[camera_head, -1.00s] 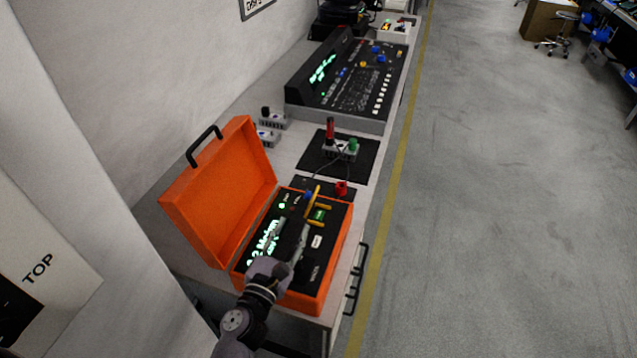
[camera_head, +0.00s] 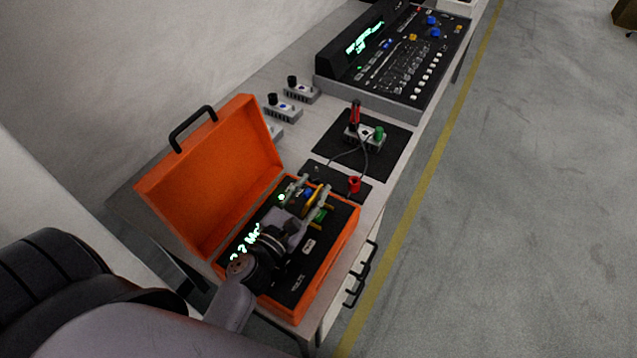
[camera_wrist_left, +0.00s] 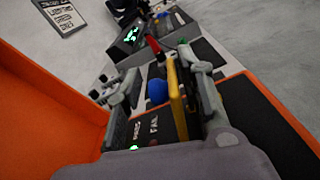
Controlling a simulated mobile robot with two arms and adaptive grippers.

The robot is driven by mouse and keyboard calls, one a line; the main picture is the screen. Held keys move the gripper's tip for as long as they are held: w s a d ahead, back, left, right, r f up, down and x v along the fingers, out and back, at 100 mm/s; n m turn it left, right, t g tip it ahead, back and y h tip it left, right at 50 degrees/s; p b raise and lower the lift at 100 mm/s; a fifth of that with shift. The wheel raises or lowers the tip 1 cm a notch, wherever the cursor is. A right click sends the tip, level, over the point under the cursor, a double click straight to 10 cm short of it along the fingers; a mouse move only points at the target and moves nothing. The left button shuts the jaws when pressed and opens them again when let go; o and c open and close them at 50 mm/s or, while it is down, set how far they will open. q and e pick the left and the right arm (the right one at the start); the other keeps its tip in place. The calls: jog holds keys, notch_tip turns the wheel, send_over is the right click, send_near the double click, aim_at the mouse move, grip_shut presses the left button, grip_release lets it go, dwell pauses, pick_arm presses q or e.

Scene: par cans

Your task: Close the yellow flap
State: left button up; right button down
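The open orange case (camera_head: 215,175) stands on the bench with its lid raised at the left. The yellow flap (camera_head: 311,196) stands raised at the far end of its black panel, close to a blue button (camera_head: 308,193) and a green part (camera_head: 320,215). In the left wrist view the yellow flap (camera_wrist_left: 178,95) looks upright, with the blue button (camera_wrist_left: 157,92) to its left. My left gripper (camera_head: 311,189) is open over the panel, its fingers spread on either side of the flap. The flap is nearer the right finger; contact is unclear. My right gripper is not in view.
Beyond the case, a black mat (camera_head: 395,143) holds a small box with red and green parts. A red plug (camera_head: 354,185) and cable lie near the case. A large console (camera_head: 400,65) stands farther back.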

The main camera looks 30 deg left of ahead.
pick_arm(q)
jog(key=shift+s+r, duration=0.1)
jog(key=shift+s, duration=0.05)
jog(key=shift+c, duration=0.4)
jog(key=c, duration=0.4)
grip_shut()
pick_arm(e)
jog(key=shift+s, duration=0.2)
